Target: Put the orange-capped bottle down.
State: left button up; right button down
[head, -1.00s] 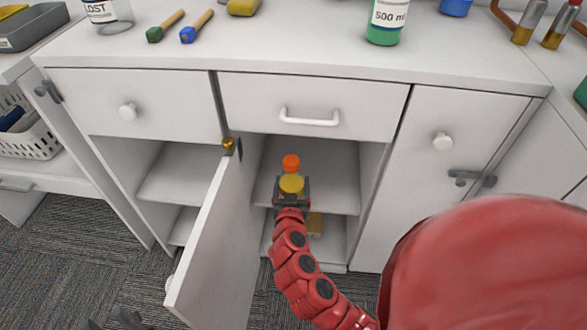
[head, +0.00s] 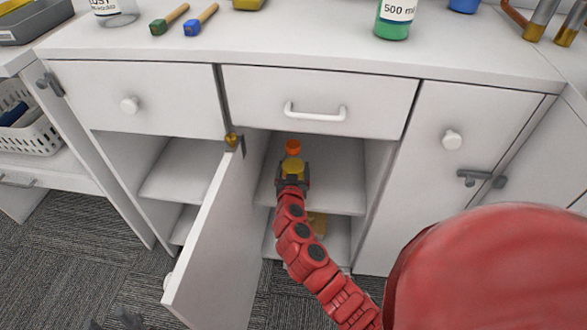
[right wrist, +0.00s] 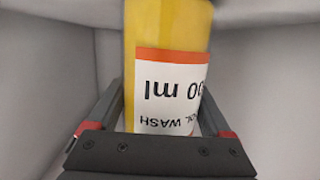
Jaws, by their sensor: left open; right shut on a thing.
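The orange-capped bottle (head: 293,148) is inside the open cabinet, over the upper shelf (head: 335,187). Its yellow body and its white label with an orange band show in the right wrist view (right wrist: 168,90), where the lettering is upside down. My right gripper (head: 292,176) is shut on the bottle's body, with a finger on either side. Whether the bottle's base touches the shelf is hidden by the gripper. My left gripper (head: 118,319) is open and empty at the bottom edge, low over the carpet and left of the cabinet door.
The cabinet door (head: 215,235) stands open left of my right arm. A closed drawer (head: 260,92) is just above the opening. A yellow item (head: 317,222) lies on the lower shelf. The upper shelf is bare right of the bottle. A green bottle (head: 394,22) stands on the counter.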

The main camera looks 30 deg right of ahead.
grip_release()
jog(key=v, duration=1.2)
jog(key=shift+p, duration=0.35)
jog(key=shift+a, duration=0.1)
